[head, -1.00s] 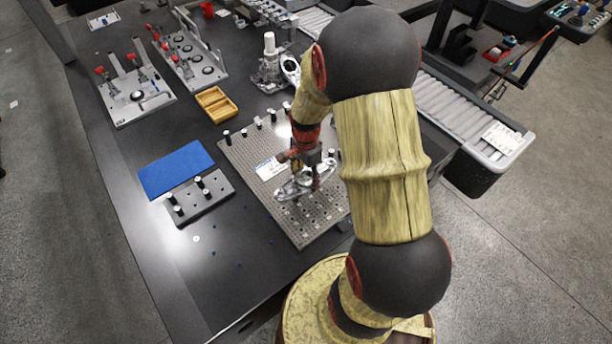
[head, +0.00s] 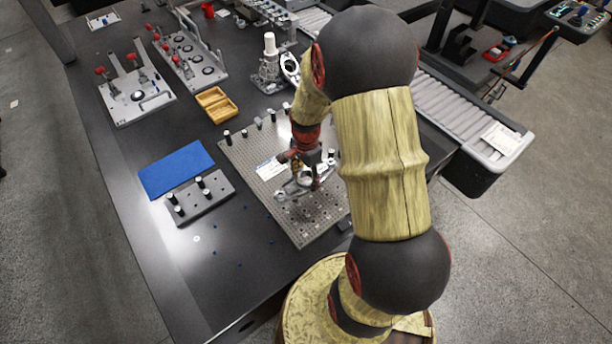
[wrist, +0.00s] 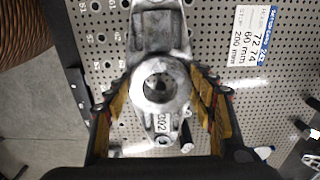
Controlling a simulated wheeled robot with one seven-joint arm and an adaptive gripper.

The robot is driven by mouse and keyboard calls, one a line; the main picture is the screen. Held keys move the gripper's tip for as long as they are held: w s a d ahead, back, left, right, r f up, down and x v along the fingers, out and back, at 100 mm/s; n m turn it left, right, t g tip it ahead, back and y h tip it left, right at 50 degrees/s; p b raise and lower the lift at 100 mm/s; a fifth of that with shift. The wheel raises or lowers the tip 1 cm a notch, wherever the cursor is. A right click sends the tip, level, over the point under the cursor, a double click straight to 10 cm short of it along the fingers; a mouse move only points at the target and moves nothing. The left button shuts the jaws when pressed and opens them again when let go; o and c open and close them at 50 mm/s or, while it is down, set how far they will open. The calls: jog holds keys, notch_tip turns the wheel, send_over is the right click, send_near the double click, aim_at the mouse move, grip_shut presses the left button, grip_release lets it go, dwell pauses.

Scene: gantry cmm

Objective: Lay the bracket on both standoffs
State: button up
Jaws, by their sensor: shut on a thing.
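The bracket (head: 291,187) is a silvery cast part with a round ring and a longer arm, over the perforated plate (head: 262,157). In the wrist view the bracket (wrist: 160,112) shows its ring between the fingers of my gripper (wrist: 160,84), with a tab marked "302" below and a wide arm above. My gripper (head: 308,172) is shut on it. Black posts with pale tops, likely standoffs, stand on the plate; one post (head: 331,154) is just right of my gripper. I cannot tell which two are meant, nor whether the bracket touches any.
A grey block (head: 210,203) with several black posts lies left of the plate, beside a blue mat (head: 176,169). A wooden tray (head: 216,104), clamp fixtures (head: 135,95) and a metal stand (head: 269,72) are farther back. The table's front left is mostly clear.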

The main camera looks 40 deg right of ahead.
jog(key=shift+f, duration=0.5)
dwell(0.3)
jog(key=o, duration=1.7)
jog(key=shift+o, duration=0.2)
notch_tip(320, 180, up, 12)
